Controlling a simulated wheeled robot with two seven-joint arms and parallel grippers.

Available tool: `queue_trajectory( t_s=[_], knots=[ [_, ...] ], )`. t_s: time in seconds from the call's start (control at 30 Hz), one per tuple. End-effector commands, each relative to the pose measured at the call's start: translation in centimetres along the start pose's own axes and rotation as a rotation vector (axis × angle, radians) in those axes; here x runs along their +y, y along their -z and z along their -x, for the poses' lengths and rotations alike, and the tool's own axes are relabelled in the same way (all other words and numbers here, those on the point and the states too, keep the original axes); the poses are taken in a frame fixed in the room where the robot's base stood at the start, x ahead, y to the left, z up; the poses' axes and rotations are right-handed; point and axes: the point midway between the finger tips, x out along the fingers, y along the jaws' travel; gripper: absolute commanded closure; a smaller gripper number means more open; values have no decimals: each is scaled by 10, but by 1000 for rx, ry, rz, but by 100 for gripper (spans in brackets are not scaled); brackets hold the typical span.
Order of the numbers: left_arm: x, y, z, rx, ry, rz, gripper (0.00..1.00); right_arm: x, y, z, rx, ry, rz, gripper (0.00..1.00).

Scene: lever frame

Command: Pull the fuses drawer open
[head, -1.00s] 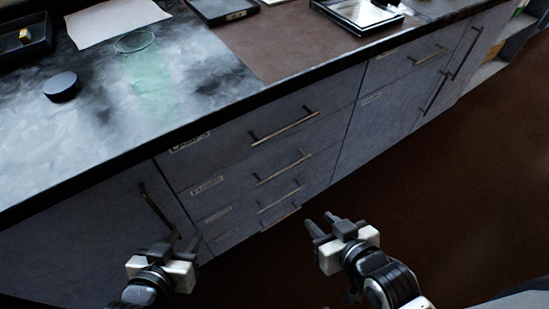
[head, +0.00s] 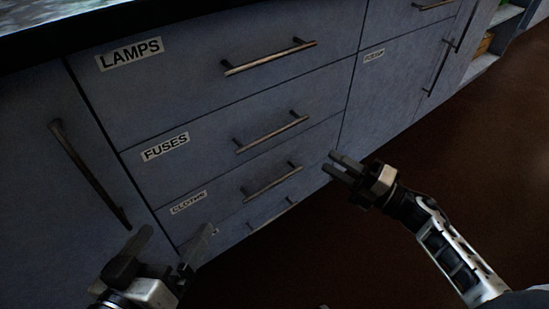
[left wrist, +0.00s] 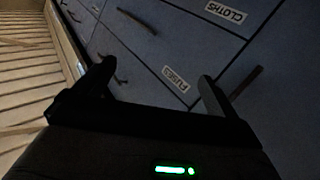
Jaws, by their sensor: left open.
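The fuses drawer (head: 215,150) is the second one down in the grey cabinet, with a white FUSES label (head: 165,146) on its left and a slanting bar handle (head: 271,134) on its right. Its front looks flush with the others, so it is shut. My left gripper (head: 176,236) is open and empty, below and left of that handle and apart from it. In the left wrist view its two fingers (left wrist: 152,82) are spread, with drawer fronts and labels beyond. My right gripper (head: 331,162) is to the right of the drawer handles, empty, its fingers slightly apart.
The lamps drawer (head: 205,82) is above and the cloths drawer (head: 225,193) below, each with a bar handle. A door with an upright handle (head: 88,172) is at left. The dark countertop edge (head: 90,30) runs above. Brown floor (head: 480,150) is clear at right.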

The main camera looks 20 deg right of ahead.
Motion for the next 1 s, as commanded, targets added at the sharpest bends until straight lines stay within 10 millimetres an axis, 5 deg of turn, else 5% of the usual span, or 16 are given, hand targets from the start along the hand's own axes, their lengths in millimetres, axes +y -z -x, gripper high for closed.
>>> queue_trajectory(
  t_s=[0.27,0.7,1.0],
  knots=[
    [2,-2,-1,18,-20,16,3,-7,-1,-14,50,-1,58,68],
    [5,-1,-3,52,-49,63,3,-7,4,-107,48,-3,55,68],
    [7,0,-3,68,-67,91,3,-8,6,-149,47,0,52,68]
  ],
)
